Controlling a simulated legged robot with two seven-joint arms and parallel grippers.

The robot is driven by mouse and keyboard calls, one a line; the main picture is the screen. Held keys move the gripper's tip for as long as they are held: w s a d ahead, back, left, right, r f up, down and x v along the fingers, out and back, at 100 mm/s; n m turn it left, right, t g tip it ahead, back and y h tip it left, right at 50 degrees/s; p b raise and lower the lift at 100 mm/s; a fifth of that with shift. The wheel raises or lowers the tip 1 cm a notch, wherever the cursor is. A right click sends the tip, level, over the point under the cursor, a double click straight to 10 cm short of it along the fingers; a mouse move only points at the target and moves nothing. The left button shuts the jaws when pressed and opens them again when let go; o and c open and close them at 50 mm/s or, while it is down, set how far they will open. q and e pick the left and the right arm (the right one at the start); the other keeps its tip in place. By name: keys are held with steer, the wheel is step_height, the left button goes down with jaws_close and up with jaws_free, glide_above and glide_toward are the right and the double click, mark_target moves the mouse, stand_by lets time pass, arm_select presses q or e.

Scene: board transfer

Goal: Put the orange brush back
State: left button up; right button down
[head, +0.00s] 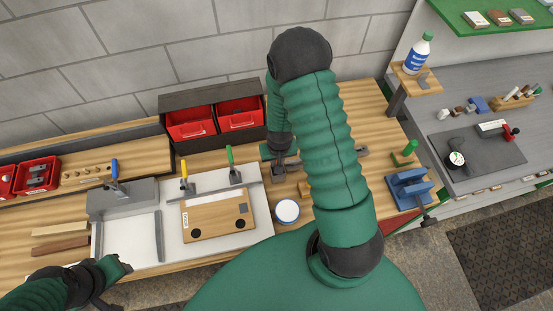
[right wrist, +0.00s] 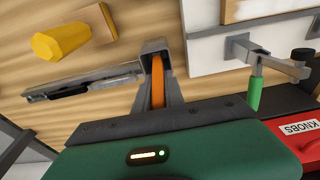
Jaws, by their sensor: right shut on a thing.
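In the right wrist view, an orange handle (right wrist: 157,82), which I take to be the brush, stands between the fingers of my right gripper (right wrist: 154,62). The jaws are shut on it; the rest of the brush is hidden. In the head view, my right gripper (head: 283,168) is low over the wooden bench, right of the white board, and no orange shows there. A grey metal bar (right wrist: 85,84) lies beside the fingers in the wrist view. My left gripper (head: 118,268) is at the lower left, near the white board's front edge; its jaws are not clear.
A wooden panel (head: 216,214) lies on the white board (head: 258,222), with yellow-handled (head: 185,178) and green-handled (head: 233,171) clamps behind it. A round tin (head: 287,211) stands right of the board. Red bins (head: 190,124) stand behind. A blue vise (head: 408,188) stands at the bench's right end.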

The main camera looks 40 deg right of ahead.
steer(key=shift+d+f, duration=0.15)
steer(key=shift+d, duration=0.05)
steer(key=c, duration=1.4)
jaws_free()
steer(key=shift+s, duration=0.1)
steer(key=shift+c, duration=0.2)
steer(key=shift+o, duration=0.2)
steer(key=shift+a, duration=0.15)
steer(key=shift+r, duration=0.25)
steer(key=shift+r, duration=0.35)
step_height(320, 180, up, 10)
steer(key=s+a+r+b, duration=0.1)
steer(key=s+b, duration=0.1)
steer(key=s+a+r+n, duration=0.1)
steer(key=a+r+n, duration=0.1)
steer(key=a, duration=0.4)
steer(key=s+a+r+n+t, duration=0.1)
steer(key=s+a+r+n, duration=0.1)
steer(key=a, duration=0.5)
steer(key=shift+s+a+r+n+y, duration=0.25)
steer(key=shift+r+n+y, duration=0.15)
steer(key=shift+r+n, duration=0.45)
